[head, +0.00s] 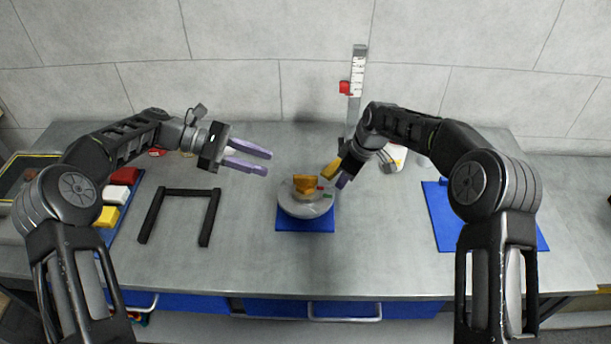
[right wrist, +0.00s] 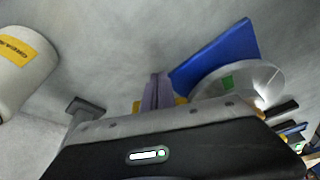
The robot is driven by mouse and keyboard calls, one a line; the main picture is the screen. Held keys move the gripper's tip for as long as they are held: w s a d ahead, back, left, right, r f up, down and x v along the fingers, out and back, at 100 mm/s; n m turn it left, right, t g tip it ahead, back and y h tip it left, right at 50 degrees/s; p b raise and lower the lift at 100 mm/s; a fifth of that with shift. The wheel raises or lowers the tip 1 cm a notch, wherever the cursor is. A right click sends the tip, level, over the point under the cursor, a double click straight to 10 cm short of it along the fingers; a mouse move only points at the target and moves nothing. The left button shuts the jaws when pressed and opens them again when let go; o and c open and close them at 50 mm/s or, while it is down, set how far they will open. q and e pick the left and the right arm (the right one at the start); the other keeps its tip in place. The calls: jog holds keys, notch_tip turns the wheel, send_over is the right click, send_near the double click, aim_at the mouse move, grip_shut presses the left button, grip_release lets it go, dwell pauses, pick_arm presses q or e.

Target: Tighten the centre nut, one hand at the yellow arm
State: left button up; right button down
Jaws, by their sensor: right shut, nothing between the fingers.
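A round grey hub (head: 305,207) sits on a blue mat (head: 300,226) mid-bench. An orange centre nut (head: 306,184) stands on top of it. The yellow arm (head: 331,168) slants up at the hub's right side. My right gripper (head: 343,180) is shut and empty beside the yellow arm; I cannot tell whether it touches it. In the right wrist view its purple fingers (right wrist: 157,92) are together, with yellow partly hidden behind them and the hub disc (right wrist: 245,78) to the right. My left gripper (head: 267,163) is open and empty above the bench, left of the hub.
A black U-shaped frame (head: 180,192) lies left of the hub. A blue mat with red, white and yellow blocks (head: 105,216) is further left. A vertical scale with a red slider (head: 345,87) stands behind. A grease can (right wrist: 22,60) and a blue mat (head: 445,235) are right.

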aim_at(303, 176)
pick_arm(q)
jog(key=shift+n, duration=0.8)
jog(key=shift+d, duration=0.1)
jog(key=x, duration=1.2)
jog(key=shift+c, duration=0.2)
grip_shut()
